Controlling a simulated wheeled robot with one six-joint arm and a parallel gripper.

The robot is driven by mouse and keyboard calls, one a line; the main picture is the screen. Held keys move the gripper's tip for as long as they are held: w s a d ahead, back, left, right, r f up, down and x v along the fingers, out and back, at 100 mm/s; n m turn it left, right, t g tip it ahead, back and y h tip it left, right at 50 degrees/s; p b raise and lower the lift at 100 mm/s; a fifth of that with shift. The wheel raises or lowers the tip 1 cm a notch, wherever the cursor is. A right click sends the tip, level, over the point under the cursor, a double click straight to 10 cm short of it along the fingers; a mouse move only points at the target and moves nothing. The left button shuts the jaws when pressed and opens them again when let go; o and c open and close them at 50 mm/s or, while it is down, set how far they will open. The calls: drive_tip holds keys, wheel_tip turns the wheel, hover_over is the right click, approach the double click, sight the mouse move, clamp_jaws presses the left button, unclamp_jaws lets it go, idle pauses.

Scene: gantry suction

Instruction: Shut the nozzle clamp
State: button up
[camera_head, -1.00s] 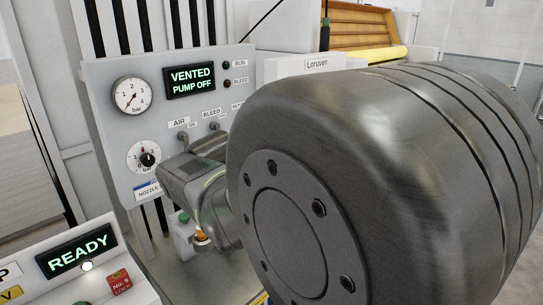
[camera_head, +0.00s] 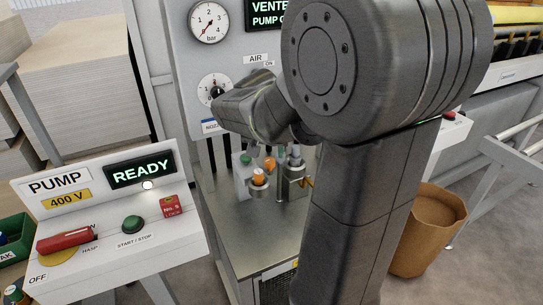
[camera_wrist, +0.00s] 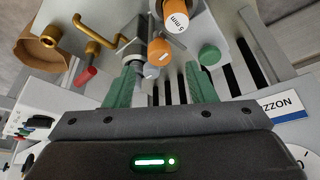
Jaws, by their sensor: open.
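My gripper (camera_wrist: 163,80) shows in the wrist view with two green fingers apart and nothing gripped. Between and ahead of the fingertips are orange-capped nozzles (camera_wrist: 158,52), one marked 5 mm. Left of them is a grey metal holder (camera_wrist: 132,52) with a bent brass rod (camera_wrist: 97,38) and a red-tipped lever (camera_wrist: 86,75) beside it; these look like the nozzle clamp, but its open or shut state is unclear. In the head view the grey holder (camera_head: 292,182) stands on the bench beside an orange nozzle (camera_head: 259,177). My arm hides the fingers there.
A green-capped item (camera_head: 244,160) stands left of the nozzles; its cap shows in the wrist view (camera_wrist: 210,55). The gauge panel (camera_head: 188,95) rises behind. The pump box (camera_head: 115,225) reads READY at front left. A brown bin (camera_head: 428,235) stands right of the bench (camera_head: 237,225).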

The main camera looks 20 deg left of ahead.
sight(270, 160)
drive_tip(key=shift+x, duration=2.35)
drive_tip(key=shift+r, duration=0.1)
drive_tip(key=c, duration=1)
